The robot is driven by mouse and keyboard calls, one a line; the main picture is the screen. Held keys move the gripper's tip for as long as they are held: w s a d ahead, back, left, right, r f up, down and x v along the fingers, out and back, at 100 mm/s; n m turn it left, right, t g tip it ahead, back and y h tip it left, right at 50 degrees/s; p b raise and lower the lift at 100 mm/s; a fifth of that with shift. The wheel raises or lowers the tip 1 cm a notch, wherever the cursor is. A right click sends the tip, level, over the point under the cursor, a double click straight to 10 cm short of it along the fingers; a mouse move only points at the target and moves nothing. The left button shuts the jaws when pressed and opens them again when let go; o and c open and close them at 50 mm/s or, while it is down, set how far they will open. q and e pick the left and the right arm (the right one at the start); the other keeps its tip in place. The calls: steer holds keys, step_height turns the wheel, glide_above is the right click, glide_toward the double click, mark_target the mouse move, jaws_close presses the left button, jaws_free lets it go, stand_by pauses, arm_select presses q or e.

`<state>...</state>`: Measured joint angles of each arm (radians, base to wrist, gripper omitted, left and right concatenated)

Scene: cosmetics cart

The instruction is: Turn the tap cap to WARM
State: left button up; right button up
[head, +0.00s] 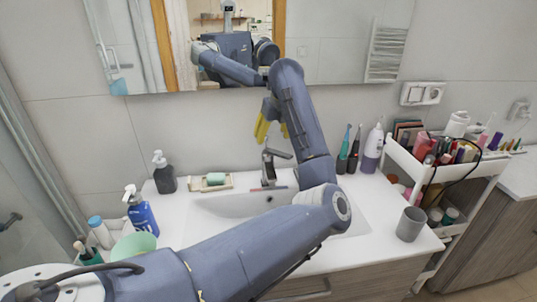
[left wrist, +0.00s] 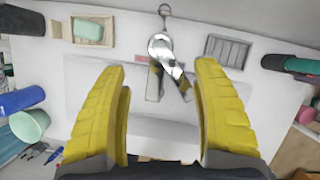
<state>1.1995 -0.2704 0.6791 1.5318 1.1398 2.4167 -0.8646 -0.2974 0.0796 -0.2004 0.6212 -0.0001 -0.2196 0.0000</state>
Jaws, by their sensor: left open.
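The grey metal tap (head: 268,168) stands at the back of the white sink, below the mirror. Its cap (head: 278,153) has a lever that points to the right in the head view. In the left wrist view the shiny tap cap (left wrist: 162,45) lies beyond and between my fingertips, with its lever slanting down to the right. No WARM mark is legible. My left gripper (head: 272,129) is above the tap with its yellow fingers pointing down. It is open, empty and apart from the tap. My right gripper is not in view.
A soap dish (head: 222,182) and dark dispenser (head: 164,176) stand left of the tap. A grey cup (head: 411,224) is near the front right, beside the cosmetics cart (head: 480,170). The mirror (head: 330,45) is close behind my gripper.

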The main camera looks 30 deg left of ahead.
mark_target(268, 150)
arm_select(q)
steer(key=x, duration=1.1)
jaws_close()
stand_by(0.4)
